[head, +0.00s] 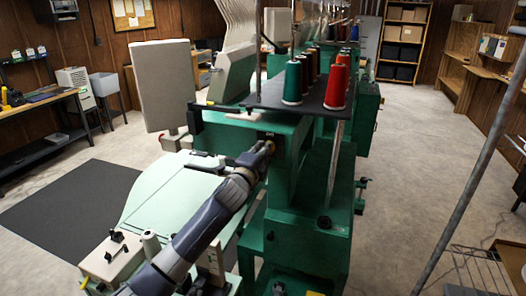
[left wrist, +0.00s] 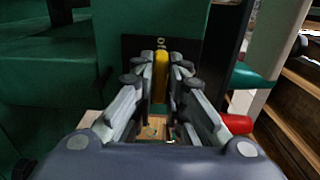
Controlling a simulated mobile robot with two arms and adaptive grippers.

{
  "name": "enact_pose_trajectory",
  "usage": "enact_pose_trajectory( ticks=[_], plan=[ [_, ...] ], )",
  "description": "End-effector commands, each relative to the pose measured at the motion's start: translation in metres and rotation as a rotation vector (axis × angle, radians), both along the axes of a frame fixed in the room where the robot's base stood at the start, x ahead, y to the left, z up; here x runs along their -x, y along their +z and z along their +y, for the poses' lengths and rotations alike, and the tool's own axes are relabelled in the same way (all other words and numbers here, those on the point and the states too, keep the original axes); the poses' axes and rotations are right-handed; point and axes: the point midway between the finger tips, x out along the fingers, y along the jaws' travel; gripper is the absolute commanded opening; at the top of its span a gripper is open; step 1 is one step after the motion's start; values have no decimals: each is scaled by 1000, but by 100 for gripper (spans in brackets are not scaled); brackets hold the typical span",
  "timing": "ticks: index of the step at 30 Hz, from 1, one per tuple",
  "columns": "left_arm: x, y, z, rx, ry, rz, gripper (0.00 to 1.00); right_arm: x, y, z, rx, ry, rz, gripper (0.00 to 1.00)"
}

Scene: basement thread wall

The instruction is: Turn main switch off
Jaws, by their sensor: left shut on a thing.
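The main switch is a yellow handle (left wrist: 161,68) on a dark plate (left wrist: 133,44) on the green machine's front, and the handle stands upright between my fingers in the left wrist view. My left gripper (left wrist: 161,84) is shut on the handle, with one finger on each side. In the head view my left gripper (head: 266,150) reaches from the lower left to the green machine (head: 309,190), just under its thread shelf. There the gripper hides most of the switch. My right gripper is not in view.
Green and red thread cones (head: 292,83) stand on the dark shelf (head: 265,97) above the gripper. A pale green machine bed (head: 165,190) lies left of my arm. A grey pole (head: 480,150) slants on the right. The floor aisle (head: 408,150) is clear.

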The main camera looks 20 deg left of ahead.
Motion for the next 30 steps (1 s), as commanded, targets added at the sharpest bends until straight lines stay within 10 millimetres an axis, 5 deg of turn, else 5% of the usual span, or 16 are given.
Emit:
enact_pose_trajectory(
  ticks=[14,15,17,30],
  plan=[
    [0,2,0,17,0,-3,0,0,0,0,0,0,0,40],
    [0,2,0,16,0,-3,17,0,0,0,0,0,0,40],
    [0,2,0,16,0,-3,31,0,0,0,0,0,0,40],
    [2,0,0,14,0,-1,32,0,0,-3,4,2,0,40]
  ],
)
